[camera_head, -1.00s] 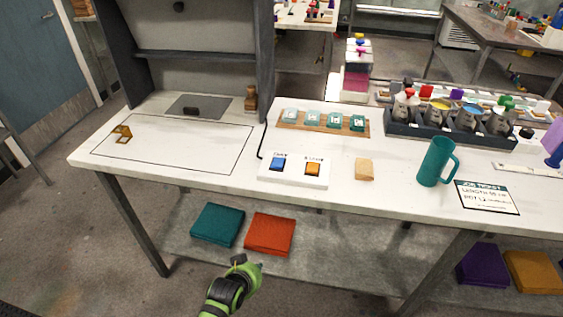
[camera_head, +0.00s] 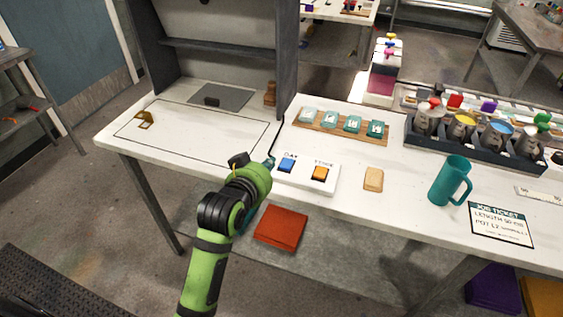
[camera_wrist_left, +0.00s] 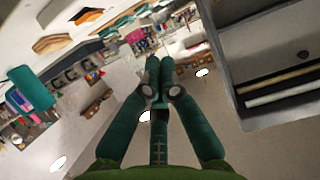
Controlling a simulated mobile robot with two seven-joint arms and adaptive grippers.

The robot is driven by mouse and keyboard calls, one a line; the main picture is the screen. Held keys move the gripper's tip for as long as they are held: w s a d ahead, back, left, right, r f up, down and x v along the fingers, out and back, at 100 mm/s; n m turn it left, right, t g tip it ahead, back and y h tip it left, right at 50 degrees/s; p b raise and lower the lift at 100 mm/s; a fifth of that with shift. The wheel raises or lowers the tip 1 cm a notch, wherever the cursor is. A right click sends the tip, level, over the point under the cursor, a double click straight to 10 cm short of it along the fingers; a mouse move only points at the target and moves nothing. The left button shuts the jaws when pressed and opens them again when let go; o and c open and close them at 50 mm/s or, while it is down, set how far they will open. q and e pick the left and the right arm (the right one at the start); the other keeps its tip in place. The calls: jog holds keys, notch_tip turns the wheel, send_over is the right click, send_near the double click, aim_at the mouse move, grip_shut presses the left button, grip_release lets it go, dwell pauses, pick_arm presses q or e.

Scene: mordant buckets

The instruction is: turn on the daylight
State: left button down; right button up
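A white switch box (camera_head: 305,180) lies on the table. It has a blue button (camera_head: 286,166), whose label seems to read "DAY", on the left, and an orange button (camera_head: 319,173), whose label seems to read "STORE", on the right. My left gripper (camera_head: 270,162) is just left of the blue button in the head view, apart from it in the picture; its height above the table is hard to judge. In the left wrist view its teal fingers (camera_wrist_left: 159,65) are together with nothing between them. My right gripper is not in view.
A grey viewing booth (camera_head: 225,55) stands behind a marked area on the table. Right of the box are a tan block (camera_head: 373,180), a teal mug (camera_head: 450,182) and a job ticket (camera_head: 501,224). A board with teal swatches (camera_head: 352,125) lies behind.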

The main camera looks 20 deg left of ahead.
pick_arm(q)
jog(key=p, duration=0.2)
send_over(281, 174)
jog(key=f, duration=0.1)
jog(key=w+f, duration=0.1)
jog(key=f, duration=0.1)
jog(key=shift+d+f, duration=0.1)
jog(key=shift+f, duration=0.1)
jog(key=f, duration=0.2)
jog(key=shift+s+f, duration=0.25)
jog(key=shift+f, duration=0.15)
jog(key=shift+s+f, duration=0.15)
jog(key=shift+f, duration=0.55)
jog(key=shift+f, duration=0.2)
jog(key=shift+s+f, duration=0.2)
jog(key=shift+f, duration=0.45)
jog(key=shift+r, duration=0.3)
